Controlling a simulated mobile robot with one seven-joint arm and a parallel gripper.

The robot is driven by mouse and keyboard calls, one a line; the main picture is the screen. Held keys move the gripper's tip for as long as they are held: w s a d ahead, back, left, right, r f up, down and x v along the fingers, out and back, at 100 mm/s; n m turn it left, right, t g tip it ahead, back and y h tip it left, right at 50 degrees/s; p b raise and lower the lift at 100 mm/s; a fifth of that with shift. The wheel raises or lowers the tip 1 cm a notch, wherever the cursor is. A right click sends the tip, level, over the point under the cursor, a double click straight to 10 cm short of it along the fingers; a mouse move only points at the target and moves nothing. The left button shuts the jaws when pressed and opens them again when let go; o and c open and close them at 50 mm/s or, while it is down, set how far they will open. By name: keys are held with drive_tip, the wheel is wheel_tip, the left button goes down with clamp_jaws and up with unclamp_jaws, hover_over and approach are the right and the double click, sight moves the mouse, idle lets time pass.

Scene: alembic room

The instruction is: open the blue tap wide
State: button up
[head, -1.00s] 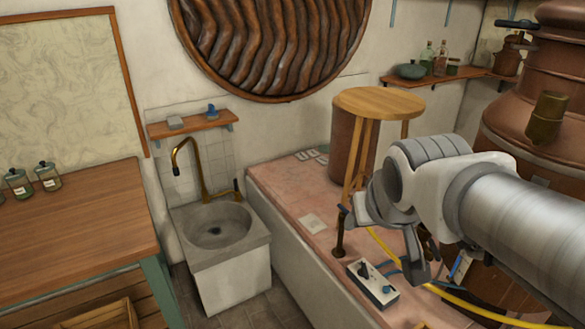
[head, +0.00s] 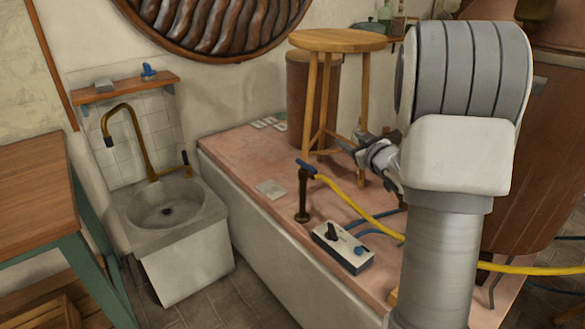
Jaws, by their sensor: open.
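The blue tap is a small blue handle (head: 306,167) on top of a dark brass standpipe (head: 303,198). It stands upright on the pink platform, and a yellow hose (head: 345,197) runs off it to the right. My gripper (head: 362,142) is small in the head view, just right of the tap and a little higher in the picture, apart from it. Its jaws are open and empty, pointing left toward the tap. My own arm hides part of the gripper's wrist and the platform behind it.
A white control box (head: 343,247) with a black switch and a blue knob sits in front of the tap. A wooden stool (head: 337,41) stands behind, its legs close to my gripper. A stone sink (head: 172,205) is at the left. Blue hoses (head: 375,231) lie near the box.

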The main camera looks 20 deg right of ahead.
sight(310, 167)
drive_tip(key=shift+s+f+n+y+b, duration=1.4)
drive_tip(key=shift+f+y+b, duration=1.4)
drive_tip(key=shift+f, duration=5.35)
drive_tip(key=shift+t+y, duration=0.4)
drive_tip(key=shift+y, duration=0.2)
drive_tip(key=x, duration=0.5)
drive_tip(key=b+x, duration=0.1)
drive_tip(key=x, duration=0.5)
drive_tip(key=b+x, duration=0.1)
drive_tip(key=x, duration=0.5)
drive_tip(key=shift+w+d, duration=0.2)
drive_tip(key=shift+w, duration=0.1)
clamp_jaws()
